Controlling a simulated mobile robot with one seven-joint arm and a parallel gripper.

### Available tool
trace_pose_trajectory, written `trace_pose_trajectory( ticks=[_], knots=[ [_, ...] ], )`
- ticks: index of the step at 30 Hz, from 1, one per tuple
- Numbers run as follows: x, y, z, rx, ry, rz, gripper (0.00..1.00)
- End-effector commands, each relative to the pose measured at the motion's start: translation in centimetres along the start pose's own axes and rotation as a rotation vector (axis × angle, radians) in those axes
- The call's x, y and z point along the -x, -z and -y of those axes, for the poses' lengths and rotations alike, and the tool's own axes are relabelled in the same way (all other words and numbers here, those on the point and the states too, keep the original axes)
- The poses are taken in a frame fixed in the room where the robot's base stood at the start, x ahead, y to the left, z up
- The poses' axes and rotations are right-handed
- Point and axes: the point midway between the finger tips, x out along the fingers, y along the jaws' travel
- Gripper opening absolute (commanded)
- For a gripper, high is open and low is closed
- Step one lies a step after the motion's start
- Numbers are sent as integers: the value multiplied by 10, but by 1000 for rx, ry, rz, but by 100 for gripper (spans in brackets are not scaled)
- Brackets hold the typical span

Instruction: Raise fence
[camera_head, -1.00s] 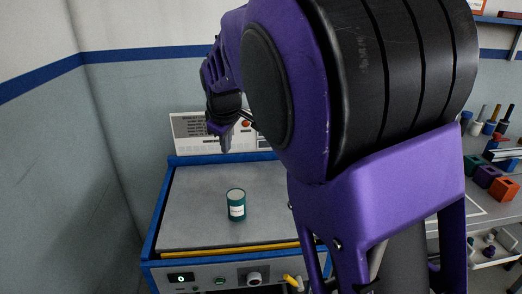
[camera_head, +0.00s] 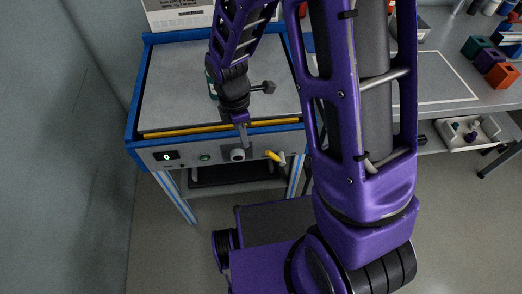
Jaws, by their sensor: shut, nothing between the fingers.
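The likely fence is a yellow bar (camera_head: 180,131) along the front edge of the grey-topped machine with a blue frame (camera_head: 146,80). It lies low, about level with the top, and my gripper hides part of it. My gripper (camera_head: 244,147) points down just in front of this edge, over the front panel by the grey round knob (camera_head: 237,156). It is shut and holds nothing. I cannot tell whether it touches the knob or panel. A yellow-handled lever (camera_head: 273,156) sticks out of the panel just right of my gripper.
A green can (camera_head: 211,86) stands on the machine top, mostly hidden by my arm. A grey workbench (camera_head: 445,85) with coloured blocks (camera_head: 484,56) is at the right. A wall is close at left.

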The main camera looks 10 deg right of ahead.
Motion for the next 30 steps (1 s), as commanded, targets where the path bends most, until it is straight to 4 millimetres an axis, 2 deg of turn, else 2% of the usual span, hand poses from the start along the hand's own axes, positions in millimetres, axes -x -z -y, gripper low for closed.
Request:
trace_pose_trajectory(
  ticks=[5, 8, 21, 23, 30],
  knots=[
    [-4, 0, 0, -2, 0, 0, 0],
    [-16, 0, 0, -2, 3, 1, 0],
    [-106, 0, 1, -2, 4, 2, 0],
    [-95, -13, -1, -10, -3, 0, 0],
    [-87, -35, -1, -5, -2, 0, 0]
  ],
)
